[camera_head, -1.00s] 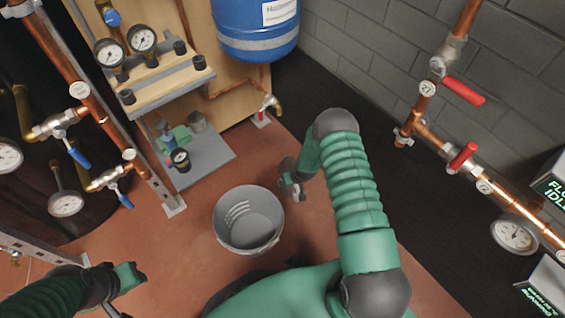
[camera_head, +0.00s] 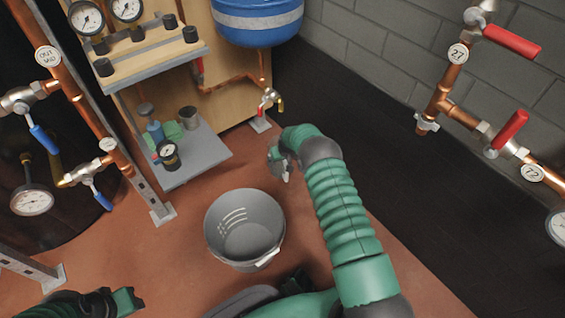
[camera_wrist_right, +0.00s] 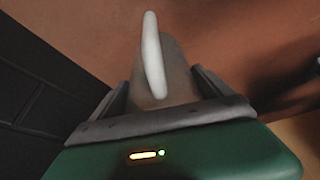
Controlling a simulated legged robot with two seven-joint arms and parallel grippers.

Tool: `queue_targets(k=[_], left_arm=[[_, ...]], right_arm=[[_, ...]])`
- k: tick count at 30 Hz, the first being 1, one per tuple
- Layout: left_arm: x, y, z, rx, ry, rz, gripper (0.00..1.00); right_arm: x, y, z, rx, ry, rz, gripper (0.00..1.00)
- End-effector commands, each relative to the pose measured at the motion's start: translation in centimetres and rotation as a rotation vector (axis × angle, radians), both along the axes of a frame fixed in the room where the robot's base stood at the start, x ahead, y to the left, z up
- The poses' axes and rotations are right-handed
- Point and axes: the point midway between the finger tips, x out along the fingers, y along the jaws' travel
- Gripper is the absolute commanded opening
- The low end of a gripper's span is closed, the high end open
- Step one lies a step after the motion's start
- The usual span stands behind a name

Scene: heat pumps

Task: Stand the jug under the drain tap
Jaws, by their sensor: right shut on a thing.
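My right gripper (camera_head: 281,170) reaches over the floor beyond the grey bucket. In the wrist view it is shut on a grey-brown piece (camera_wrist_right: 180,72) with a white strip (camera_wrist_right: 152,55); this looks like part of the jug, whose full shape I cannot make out. In the head view the held thing is mostly hidden by the gripper. A tap with a red handle (camera_head: 268,98) is on the copper pipe below the blue vessel, beyond the right gripper and apart from it. My left gripper (camera_head: 122,301) is at the lower left; its jaws are unclear.
A grey bucket (camera_head: 245,262) with pale marks inside stands on the red-brown floor. A grey shelf (camera_head: 195,165) with small parts is left of the tap. Copper pipes with valves (camera_head: 450,85) line the right wall. A metal post (camera_head: 150,190) stands at left.

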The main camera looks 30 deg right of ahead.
Motion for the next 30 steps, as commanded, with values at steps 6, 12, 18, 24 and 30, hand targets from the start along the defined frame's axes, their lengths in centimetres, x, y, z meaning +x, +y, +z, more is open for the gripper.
queue_targets(k=[6, 12, 18, 24, 30], left_arm=[[0.0, 0.0, 0.1, 0.000, 0.000, 0.000, 0.36], [0.0, 0.0, 0.1, 0.000, 0.000, 0.000, 0.36], [0.0, 0.0, 1.9, 0.000, 0.000, 0.000, 0.36], [0.0, 0.0, 6.4, 0.000, -0.001, 0.000, 0.36], [0.0, 0.0, 8.8, 0.000, 0.000, 0.000, 0.36]], right_arm=[[0.0, 0.0, -0.1, 0.000, -0.001, 0.000, 0.98], [0.0, 0.0, -0.1, 0.000, -0.001, 0.000, 1.00], [-0.4, 0.1, 2.2, 0.000, -0.002, -0.001, 1.00], [-2.4, 0.6, 7.4, 0.001, 0.000, -0.002, 1.00], [-4.0, 1.0, 10.7, 0.000, 0.000, -0.001, 1.00]])
